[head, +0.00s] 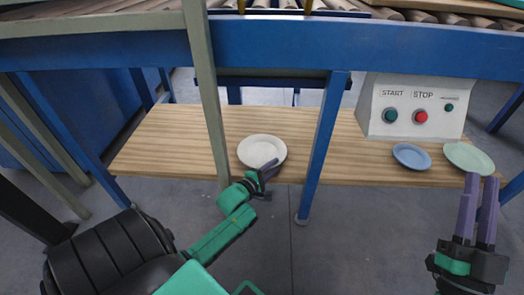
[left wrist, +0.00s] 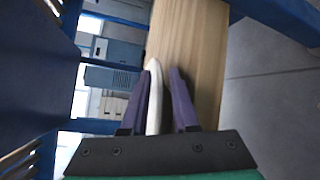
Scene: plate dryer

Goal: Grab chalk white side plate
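The chalk white side plate (head: 262,150) lies on the wooden shelf, left of the blue upright in the head view. My left gripper (head: 268,170) is at the plate's near right rim. In the left wrist view the plate (left wrist: 154,90) shows edge-on between the two purple fingers of the left gripper (left wrist: 164,72). The plate is close to the left finger, and a gap shows on the right finger's side. My right gripper (head: 481,178) is open and empty, in front of the shelf's right end.
A blue plate (head: 411,156) and a pale green plate (head: 469,158) lie on the wooden shelf (head: 165,150) at the right. Behind them stands a START/STOP control box (head: 412,108). A blue upright (head: 322,145) and a grey-green post (head: 208,90) flank the white plate.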

